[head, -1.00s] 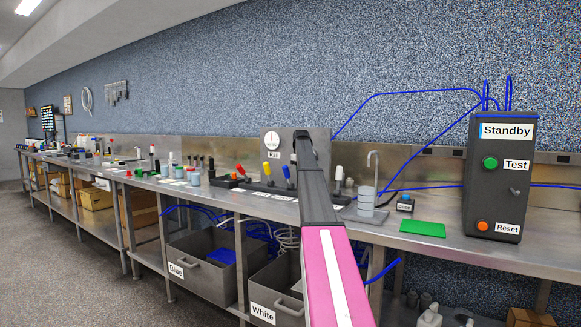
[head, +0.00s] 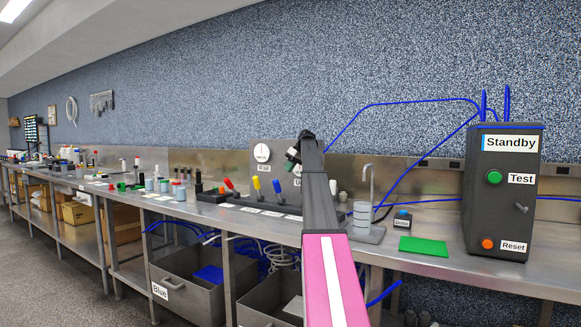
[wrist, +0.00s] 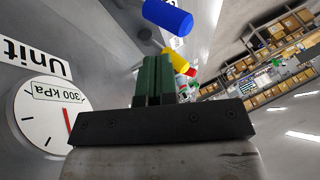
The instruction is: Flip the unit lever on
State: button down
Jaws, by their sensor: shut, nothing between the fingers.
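My gripper (head: 292,154) is in front of the gauge panel at the back of the bench, partly hidden by my own arm in the head view. Its green fingers (wrist: 155,80) are together and empty in the wrist view. A gauge marked 300 kPa (wrist: 42,118) and a label "Unit" (wrist: 35,55) lie beside them, upside down. A blue lever (head: 277,187) stands below the gripper; its handle (wrist: 167,17) is apart from the fingers. Yellow (head: 256,183) and red (head: 230,184) levers stand farther left. Lever labels are too small to read, so I cannot tell which is the unit lever.
A metal stand with a cylinder (head: 362,215), a small "Done" button box (head: 402,220) and a green mat (head: 423,245) are right of my arm. A dark box marked Standby (head: 505,220) stands at far right. Blue tubing runs along the wall.

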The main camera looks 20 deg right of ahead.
send_over(279, 192)
jog(key=w+d, duration=0.1)
jog(key=d, duration=0.1)
notch_tip(279, 192, down, 6)
jog(key=shift+r, duration=0.2)
jog(key=shift+s+a+f+n+t+h, duration=0.25)
jog(key=shift+s+a+t+h, duration=0.15)
jog(key=shift+s+a+h, duration=0.2)
jog(key=shift+s+a+f+n+t+h, duration=0.15)
jog(key=shift+s+a+f+t+h, duration=0.1)
jog(key=shift+s+a+t+h, duration=0.3)
jog(key=shift+w+a, duration=0.1)
jog(key=shift+w, duration=0.05)
